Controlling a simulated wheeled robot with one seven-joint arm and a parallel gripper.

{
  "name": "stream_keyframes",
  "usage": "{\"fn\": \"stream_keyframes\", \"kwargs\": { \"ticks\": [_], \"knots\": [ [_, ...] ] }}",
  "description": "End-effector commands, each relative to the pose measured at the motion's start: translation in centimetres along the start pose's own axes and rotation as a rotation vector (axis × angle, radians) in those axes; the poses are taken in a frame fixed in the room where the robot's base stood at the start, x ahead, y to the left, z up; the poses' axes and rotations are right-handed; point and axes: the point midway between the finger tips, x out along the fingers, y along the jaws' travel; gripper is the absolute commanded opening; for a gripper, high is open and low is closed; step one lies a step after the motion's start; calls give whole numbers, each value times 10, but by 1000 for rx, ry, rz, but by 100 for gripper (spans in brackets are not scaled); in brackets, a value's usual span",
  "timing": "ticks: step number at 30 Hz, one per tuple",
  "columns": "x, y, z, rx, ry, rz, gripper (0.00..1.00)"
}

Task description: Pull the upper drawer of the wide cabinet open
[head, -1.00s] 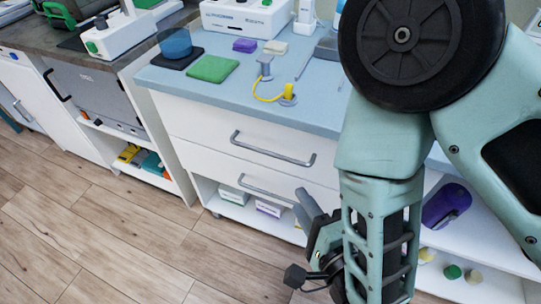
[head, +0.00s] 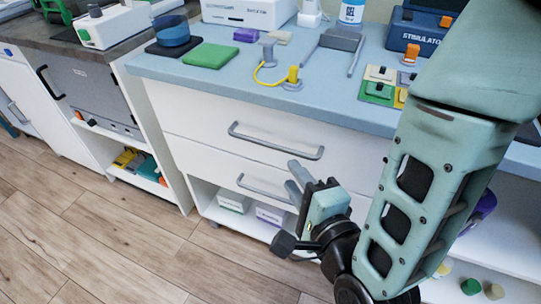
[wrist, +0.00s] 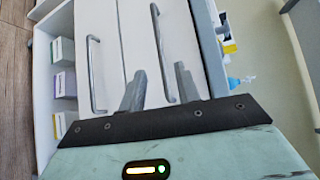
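The wide cabinet (head: 180,112) is white with a blue top. Its upper drawer carries a grey bar handle (head: 275,143), which also shows in the wrist view (wrist: 159,40). The lower drawer has a similar handle (head: 262,190). My gripper (head: 293,176) is in front of the drawers, just below the right end of the upper handle in the head view. In the wrist view its two fingers (wrist: 160,74) are apart, with the upper handle running between them in the picture. Nothing is gripped. Whether the fingers reach around the bar in depth is unclear. Both drawers look closed.
White boxes (head: 234,201) stand on the shelf below. Wooden floor (head: 120,240) in front is clear.

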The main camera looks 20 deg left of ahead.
Motion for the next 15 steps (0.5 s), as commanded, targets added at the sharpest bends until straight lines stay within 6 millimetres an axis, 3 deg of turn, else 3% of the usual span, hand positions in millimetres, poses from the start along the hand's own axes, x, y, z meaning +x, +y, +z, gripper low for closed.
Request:
{"fn": "stream_keyframes", "kwargs": {
  "ticks": [9,15],
  "knots": [
    [5,6,-2,-3,-4,-5,33],
    [50,0,-1,-2,-1,-3,33]
  ]
}}
